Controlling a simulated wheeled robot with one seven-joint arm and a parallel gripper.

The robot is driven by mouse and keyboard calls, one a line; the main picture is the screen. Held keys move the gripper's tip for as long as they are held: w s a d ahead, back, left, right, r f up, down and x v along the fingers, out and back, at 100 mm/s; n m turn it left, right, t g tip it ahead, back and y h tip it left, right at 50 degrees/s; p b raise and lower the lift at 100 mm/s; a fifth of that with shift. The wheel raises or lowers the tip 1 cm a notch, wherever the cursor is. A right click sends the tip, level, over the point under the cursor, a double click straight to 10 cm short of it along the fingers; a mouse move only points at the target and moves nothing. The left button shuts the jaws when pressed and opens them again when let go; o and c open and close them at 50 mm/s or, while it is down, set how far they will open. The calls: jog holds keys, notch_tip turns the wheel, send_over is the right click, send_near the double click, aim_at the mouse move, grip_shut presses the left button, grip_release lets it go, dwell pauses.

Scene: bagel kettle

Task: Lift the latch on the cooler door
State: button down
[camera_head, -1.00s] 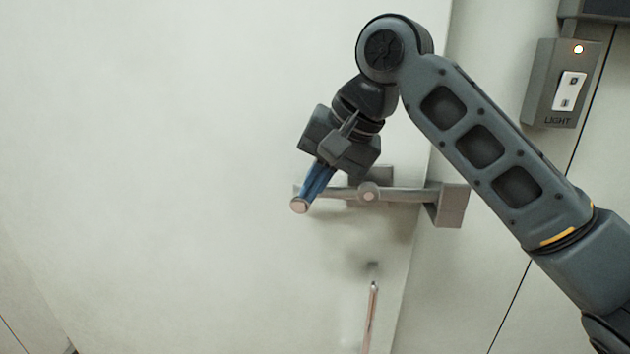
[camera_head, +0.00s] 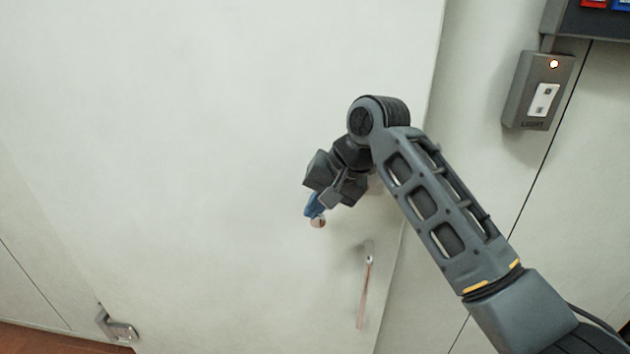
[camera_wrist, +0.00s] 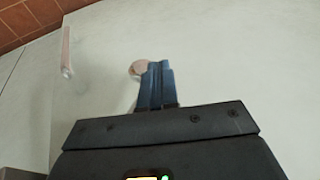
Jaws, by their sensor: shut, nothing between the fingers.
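The cooler door (camera_head: 200,150) is a large pale panel. In the head view, the round end of its latch (camera_head: 318,222) shows just below my fingertips; my arm hides the rest of the latch bar and its catch, so I cannot tell its angle. My gripper (camera_head: 313,207) has blue fingers, shut and empty, pointing down at the latch end. In the wrist view the shut fingers (camera_wrist: 156,84) are beside the round latch end (camera_wrist: 138,68), seeming to touch or overlap it; I cannot tell which.
A thin vertical pull handle (camera_head: 364,292) is on the door below the latch; it also shows in the wrist view (camera_wrist: 66,50). A light switch box (camera_head: 540,90) is on the wall at the right. A metal hinge (camera_head: 116,326) is low at the left, above reddish floor (camera_head: 50,340).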

jog(key=shift+d+f+p, duration=0.25)
jog(key=shift+f+p, duration=0.3)
jog(key=shift+f, duration=0.15)
jog(key=shift+d+f+p, duration=0.2)
jog(key=shift+f+p, duration=0.35)
jog(key=shift+f, duration=0.1)
jog(key=s+a+r+p, duration=0.2)
jog(key=a+r, duration=0.3)
jog(key=r, duration=0.7)
jog(key=shift+s+r, duration=0.2)
jog(key=shift+r, duration=0.2)
